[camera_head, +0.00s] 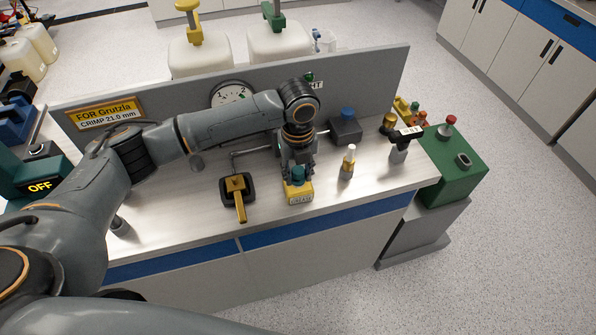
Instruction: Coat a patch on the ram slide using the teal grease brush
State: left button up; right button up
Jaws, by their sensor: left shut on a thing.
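My left arm reaches over the bench from the left, and its gripper (298,165) points down at the yellow grease tub (299,194) near the front edge. A teal part (298,175), seemingly the grease brush's handle, stands at the tub's top, right under the gripper. The gripper is shut on it; the fingertips are mostly hidden by the wrist. Whether its bristles are inside the tub cannot be seen. I cannot surely tell the ram slide; a dark block with a blue top (346,126) and a metal rod stand behind, partly covered by my arm. My right gripper is out of view.
A yellow lever on a black base (238,194) stands left of the tub. A small white-capped bottle (347,163) and a black-topped post (400,142) stand to the right. A grey back panel (376,84) closes the bench's rear. A green unit (456,172) adjoins the right end.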

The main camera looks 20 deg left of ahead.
aim_at(295, 174)
pick_arm(q)
jog(key=shift+s+f+p, duration=0.1)
jog(key=shift+f+p, duration=0.05)
jog(key=shift+p, duration=0.2)
dwell(1.3)
notch_tip(295, 174, up, 7)
jog(key=p, duration=0.7)
jog(key=shift+p, duration=0.35)
dwell(0.6)
jog(key=shift+n+b, duration=0.4)
jog(key=shift+n, duration=0.1)
jog(key=n, duration=0.1)
jog(key=s+n+b, duration=0.1)
jog(key=n, duration=0.1)
jog(key=shift+s+a, duration=0.1)
jog(key=shift+a, duration=0.05)
jog(key=s+a+n+b, duration=0.4)
jog(key=s+n+b, duration=0.6)
jog(key=n, duration=1.5)
jog(key=shift+s+n, duration=0.3)
jog(key=shift+s, duration=0.9)
